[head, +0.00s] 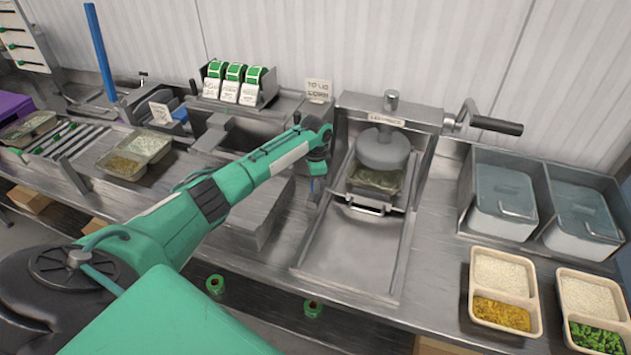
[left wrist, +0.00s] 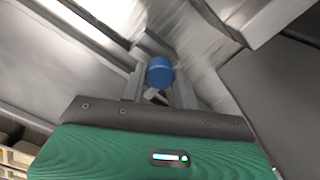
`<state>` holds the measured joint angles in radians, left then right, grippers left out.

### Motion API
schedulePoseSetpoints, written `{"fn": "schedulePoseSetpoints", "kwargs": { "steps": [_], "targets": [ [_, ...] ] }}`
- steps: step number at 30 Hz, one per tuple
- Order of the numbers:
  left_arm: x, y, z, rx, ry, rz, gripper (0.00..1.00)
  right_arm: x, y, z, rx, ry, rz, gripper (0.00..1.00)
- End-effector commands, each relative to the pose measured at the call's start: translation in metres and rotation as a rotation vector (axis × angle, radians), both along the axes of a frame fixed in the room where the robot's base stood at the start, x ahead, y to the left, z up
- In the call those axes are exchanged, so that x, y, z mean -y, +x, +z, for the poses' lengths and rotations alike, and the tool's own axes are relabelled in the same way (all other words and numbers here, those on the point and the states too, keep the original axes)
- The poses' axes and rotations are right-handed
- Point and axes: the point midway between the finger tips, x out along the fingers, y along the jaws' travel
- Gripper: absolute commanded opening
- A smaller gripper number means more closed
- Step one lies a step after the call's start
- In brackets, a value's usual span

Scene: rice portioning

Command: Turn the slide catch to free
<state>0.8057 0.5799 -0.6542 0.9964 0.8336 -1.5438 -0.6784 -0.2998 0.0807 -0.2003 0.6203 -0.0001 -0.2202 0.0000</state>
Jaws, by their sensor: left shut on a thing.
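The slide catch shows as a blue knob (left wrist: 160,70) in the left wrist view, between the two grey fingers. My left gripper (head: 316,178) reaches down at the left edge of the lid press in the head view and is shut on this knob. The fingers partly hide the catch, and its turn angle cannot be told. The metal slide (head: 345,250) runs out in front of the press, with a bar handle (head: 365,209). A tray (head: 376,182) sits under the round press head (head: 383,147). My right gripper is not in view.
Two lidded steel bins (head: 502,200) stand right of the press. Two food trays (head: 470,290) with rice lie at the front right. The press crank (head: 497,124) sticks out rightward. Label rolls (head: 234,72) and a roller conveyor (head: 75,145) are to the left.

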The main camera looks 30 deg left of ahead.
Motion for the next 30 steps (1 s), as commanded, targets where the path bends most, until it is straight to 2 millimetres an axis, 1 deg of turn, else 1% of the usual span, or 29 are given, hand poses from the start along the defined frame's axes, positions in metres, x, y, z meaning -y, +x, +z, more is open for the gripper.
{"fn": "schedulePoseSetpoints", "kwargs": {
  "steps": [7,21,22,24,25,30],
  "targets": [
    [0.0003,0.0016,0.0021,0.006,-0.002,-0.060,0.08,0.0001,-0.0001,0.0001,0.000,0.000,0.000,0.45],
    [0.0003,0.0017,0.0024,0.006,-0.001,-0.071,0.08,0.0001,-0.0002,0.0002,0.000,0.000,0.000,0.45],
    [0.0003,0.0017,0.0024,0.006,-0.001,-0.071,0.36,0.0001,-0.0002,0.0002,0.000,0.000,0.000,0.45],
    [0.0002,0.0015,0.0021,0.005,-0.001,-0.070,0.50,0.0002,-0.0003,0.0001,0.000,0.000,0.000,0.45],
    [0.0002,0.0013,0.0019,0.005,-0.001,-0.070,0.52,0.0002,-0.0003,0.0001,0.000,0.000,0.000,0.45],
    [0.0002,0.0008,0.0011,0.003,0.000,-0.070,0.52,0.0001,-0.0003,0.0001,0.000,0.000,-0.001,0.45]
  ]
}}
